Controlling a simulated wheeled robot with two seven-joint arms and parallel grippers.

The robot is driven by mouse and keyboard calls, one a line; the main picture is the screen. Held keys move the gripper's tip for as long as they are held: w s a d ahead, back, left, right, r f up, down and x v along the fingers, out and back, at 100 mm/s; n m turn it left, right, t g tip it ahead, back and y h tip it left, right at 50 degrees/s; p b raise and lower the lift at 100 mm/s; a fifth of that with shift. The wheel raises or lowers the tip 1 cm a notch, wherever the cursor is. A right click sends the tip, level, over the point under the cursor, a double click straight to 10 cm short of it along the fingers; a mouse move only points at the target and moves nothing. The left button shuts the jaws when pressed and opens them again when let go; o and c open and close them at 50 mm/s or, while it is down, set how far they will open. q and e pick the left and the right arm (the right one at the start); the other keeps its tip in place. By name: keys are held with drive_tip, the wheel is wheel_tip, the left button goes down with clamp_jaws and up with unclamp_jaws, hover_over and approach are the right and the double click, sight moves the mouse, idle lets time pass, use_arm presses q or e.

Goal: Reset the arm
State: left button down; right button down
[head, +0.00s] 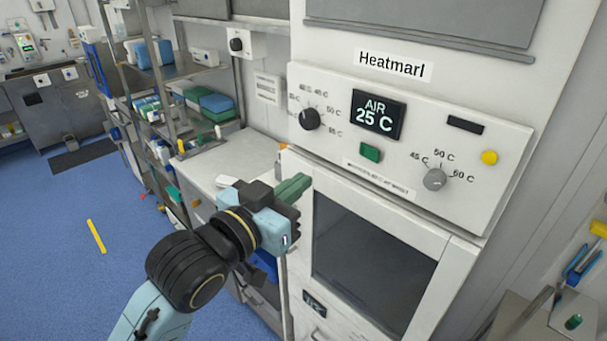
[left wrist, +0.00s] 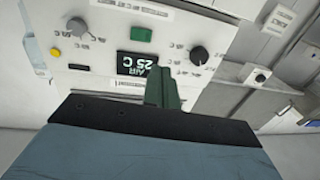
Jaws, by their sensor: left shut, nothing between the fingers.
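My left gripper (head: 295,187) comes in from the lower left in the head view, with green fingers on a light-blue and black body. Its fingers are shut together with nothing between them. They are in front of the white warming cabinet, near the upper left corner of its door. In the left wrist view the shut green fingers (left wrist: 163,88) point toward the cabinet's control panel, which shows upside down. I cannot tell whether the fingers touch the cabinet. My right gripper is not in view.
The cabinet panel (head: 450,130) has a display (head: 378,110) reading AIR 25 C, a black knob (head: 309,118), a grey knob (head: 435,179) and a green button (head: 370,152). Shelves (head: 180,70) with boxes stand at left. Blue floor (head: 60,250) is open at lower left.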

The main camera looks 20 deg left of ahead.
use_arm(q)
drive_tip(key=shift+s+a, duration=0.4)
drive_tip(key=shift+s, duration=0.1)
drive_tip(key=shift+w, duration=0.1)
